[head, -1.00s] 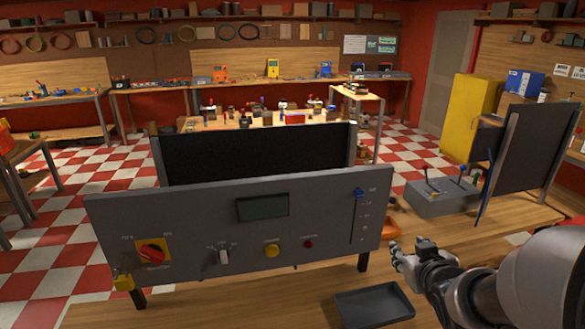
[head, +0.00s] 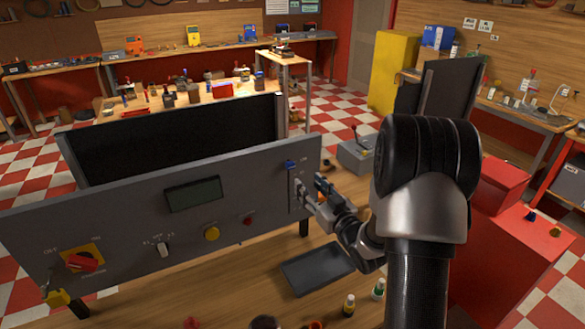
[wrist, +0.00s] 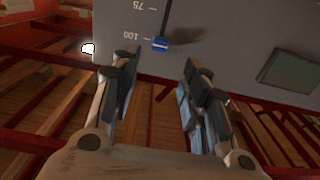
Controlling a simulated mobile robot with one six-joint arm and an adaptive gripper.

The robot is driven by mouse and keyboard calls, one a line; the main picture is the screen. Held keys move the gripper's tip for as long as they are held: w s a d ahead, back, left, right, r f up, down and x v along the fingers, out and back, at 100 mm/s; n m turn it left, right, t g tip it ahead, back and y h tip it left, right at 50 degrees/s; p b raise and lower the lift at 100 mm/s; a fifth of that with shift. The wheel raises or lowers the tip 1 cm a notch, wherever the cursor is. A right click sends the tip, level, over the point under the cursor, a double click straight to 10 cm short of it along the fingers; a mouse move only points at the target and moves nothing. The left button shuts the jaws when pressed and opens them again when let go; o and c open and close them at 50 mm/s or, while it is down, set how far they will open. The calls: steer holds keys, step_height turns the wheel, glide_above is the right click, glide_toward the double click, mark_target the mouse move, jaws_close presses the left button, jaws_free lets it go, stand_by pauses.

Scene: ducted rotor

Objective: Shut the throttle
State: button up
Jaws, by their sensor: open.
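The throttle is a blue slider knob (head: 291,165) at the top of a vertical slot at the right end of the grey control panel (head: 130,215). In the wrist view the blue knob (wrist: 160,45) sits in its slot beside the 100 mark, with the 75 mark farther along. My gripper (head: 311,190) is just below and in front of the knob, near the panel face. In the wrist view my gripper (wrist: 158,75) is open and empty, and the knob shows between and beyond its fingertips, apart from them.
The panel also carries a display (head: 193,194), a red switch (head: 81,262), a white selector (head: 163,250), a yellow button (head: 212,234) and a red button (head: 248,220). A grey lever box (head: 357,154) stands behind my gripper.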

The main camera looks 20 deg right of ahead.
mark_target(292, 167)
steer(key=w, duration=1)
steer(key=shift+w+a, duration=0.2)
steer(key=shift+w, duration=0.2)
steer(key=shift+c, duration=0.4)
jaws_close()
